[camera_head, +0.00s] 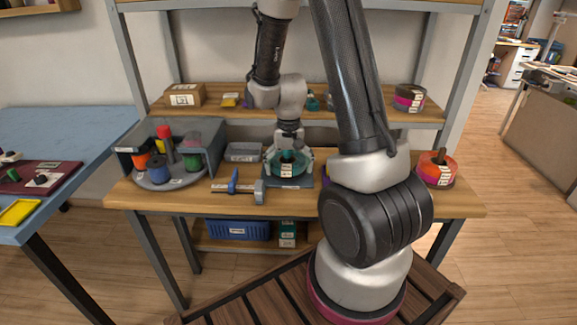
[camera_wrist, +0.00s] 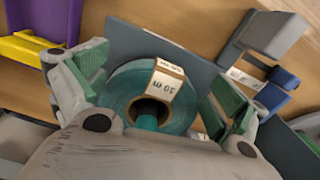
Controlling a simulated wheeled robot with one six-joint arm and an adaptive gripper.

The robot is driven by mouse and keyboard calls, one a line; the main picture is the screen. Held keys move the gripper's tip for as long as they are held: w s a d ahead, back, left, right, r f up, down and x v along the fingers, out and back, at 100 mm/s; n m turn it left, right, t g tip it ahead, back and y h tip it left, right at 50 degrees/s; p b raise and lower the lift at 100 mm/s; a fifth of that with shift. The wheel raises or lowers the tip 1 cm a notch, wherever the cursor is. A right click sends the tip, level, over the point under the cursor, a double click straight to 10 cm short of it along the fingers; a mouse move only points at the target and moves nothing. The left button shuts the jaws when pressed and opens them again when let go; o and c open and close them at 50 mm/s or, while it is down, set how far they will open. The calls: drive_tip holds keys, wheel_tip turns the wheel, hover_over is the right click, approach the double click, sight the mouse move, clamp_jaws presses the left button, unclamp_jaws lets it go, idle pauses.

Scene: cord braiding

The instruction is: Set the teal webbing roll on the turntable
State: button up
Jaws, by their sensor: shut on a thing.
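The teal webbing roll (camera_head: 287,168) is at the middle of the bench, over a dark blue-grey plate (camera_head: 298,184). My gripper (camera_head: 288,160) points down with its fingers on both sides of the roll and is shut on it. In the wrist view the roll (camera_wrist: 122,92) sits between the green-padded fingers, with a pale label across it. I cannot tell whether it rests on the plate or is just above it. The grey turntable (camera_head: 188,180) stands at the bench's left and carries an orange, a blue, a red and a green spool around a post.
A grey guard (camera_head: 212,150) walls the turntable's back and sides. A clamp-like tool with a blue handle (camera_head: 233,181) and a grey box (camera_head: 245,152) lie between it and my gripper. An orange-pink roll (camera_head: 437,168) stands at right. A shelf (camera_head: 215,113) runs behind.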

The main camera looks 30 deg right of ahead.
idle(0.3)
drive_tip(key=o, duration=0.6)
drive_tip(key=shift+r, duration=3.05)
